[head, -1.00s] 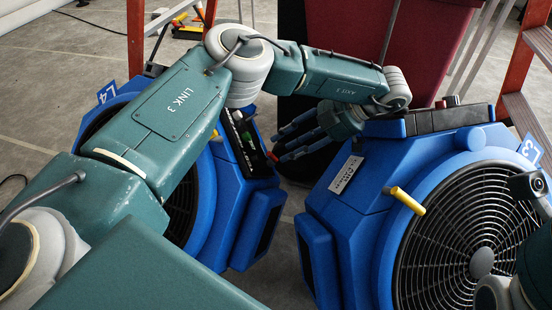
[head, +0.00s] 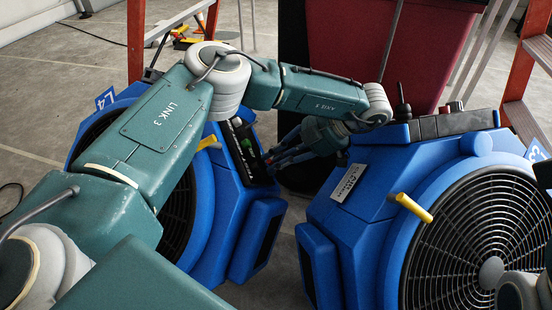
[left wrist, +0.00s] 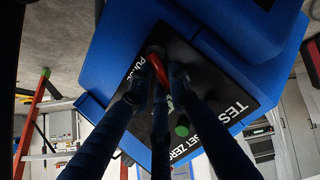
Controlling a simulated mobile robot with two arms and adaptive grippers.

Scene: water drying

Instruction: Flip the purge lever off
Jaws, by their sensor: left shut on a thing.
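The purge lever (left wrist: 159,68) is red and sits on the black control panel (left wrist: 215,75) beside the printed word PURGE. The panel (head: 240,134) is on the inner face of the left blue dryer (head: 229,198). My left gripper (head: 271,162) reaches from the right down to the lower part of this panel. In the left wrist view its dark fingers (left wrist: 158,92) are closed around the red lever and hide part of it. In the head view the fingers mostly cover the lever. My right gripper is out of view.
A second blue dryer (head: 352,215) stands close on the right, with a yellow handle (head: 414,207) and a dark top box (head: 455,123). A dark red bin (head: 345,40) is behind. A green button (left wrist: 181,130) is near the lever. An orange ladder (head: 135,40) stands behind left.

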